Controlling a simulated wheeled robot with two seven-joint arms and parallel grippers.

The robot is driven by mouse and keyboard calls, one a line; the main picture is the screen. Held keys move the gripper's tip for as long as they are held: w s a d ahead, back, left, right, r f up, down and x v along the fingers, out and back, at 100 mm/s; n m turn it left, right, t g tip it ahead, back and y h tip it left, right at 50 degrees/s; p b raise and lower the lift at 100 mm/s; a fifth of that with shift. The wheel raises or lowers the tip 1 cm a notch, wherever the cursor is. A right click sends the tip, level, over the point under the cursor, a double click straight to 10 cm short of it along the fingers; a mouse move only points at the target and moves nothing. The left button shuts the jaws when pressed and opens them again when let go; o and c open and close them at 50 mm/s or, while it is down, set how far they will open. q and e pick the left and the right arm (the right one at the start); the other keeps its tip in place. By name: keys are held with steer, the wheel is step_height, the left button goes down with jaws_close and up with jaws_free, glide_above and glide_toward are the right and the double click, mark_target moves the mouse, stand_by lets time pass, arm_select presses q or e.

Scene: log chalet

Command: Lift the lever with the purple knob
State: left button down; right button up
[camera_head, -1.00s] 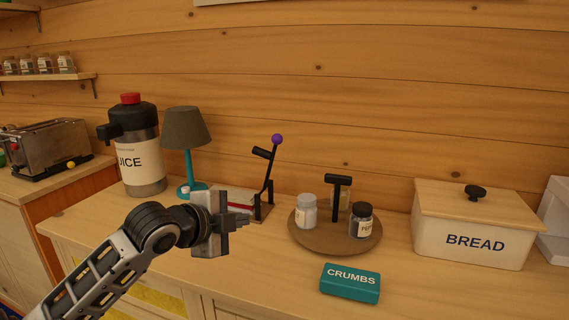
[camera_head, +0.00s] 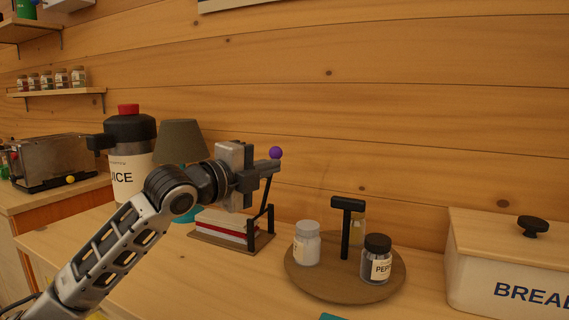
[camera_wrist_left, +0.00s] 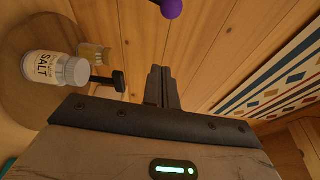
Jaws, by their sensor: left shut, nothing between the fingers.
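The lever (camera_head: 265,196) is a thin black bar that rises from a black bracket on a small brown base, leaning slightly right. Its purple knob (camera_head: 275,152) is at the top; it also shows at the top edge of the left wrist view (camera_wrist_left: 172,8). My left gripper (camera_head: 274,166) is shut and empty, its fingertips close to the knob and covering the upper bar in the head view. In the left wrist view the closed fingers (camera_wrist_left: 161,86) point toward the knob, with a gap in the picture. Contact cannot be told. My right gripper is not in view.
A round brown tray (camera_head: 310,283) right of the lever holds a salt jar (camera_head: 307,245), a pepper jar (camera_head: 376,262) and a black T-shaped handle (camera_head: 347,225). A bread box (camera_head: 510,275) stands far right. A lamp (camera_head: 181,143) and juice dispenser (camera_head: 130,160) stand behind my arm.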

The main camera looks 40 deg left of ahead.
mark_target(280, 153)
arm_select(q)
steer(key=w+p, duration=0.2)
steer(key=w, duration=0.7)
steer(key=a, duration=0.1)
steer(key=s+a, duration=0.1)
steer(key=a, duration=0.2)
steer(key=shift+s, duration=0.25)
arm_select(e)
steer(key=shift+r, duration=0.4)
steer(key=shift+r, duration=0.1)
arm_select(q)
steer(key=shift+s+a+r+n, duration=0.15)
steer(key=shift+a+n, duration=0.1)
steer(key=shift+a, duration=0.1)
steer(key=shift+s+a+r+n, duration=0.1)
steer(key=shift+a+r+n, duration=0.05)
steer(key=shift+a+n, duration=0.15)
steer(key=shift+d, duration=0.1)
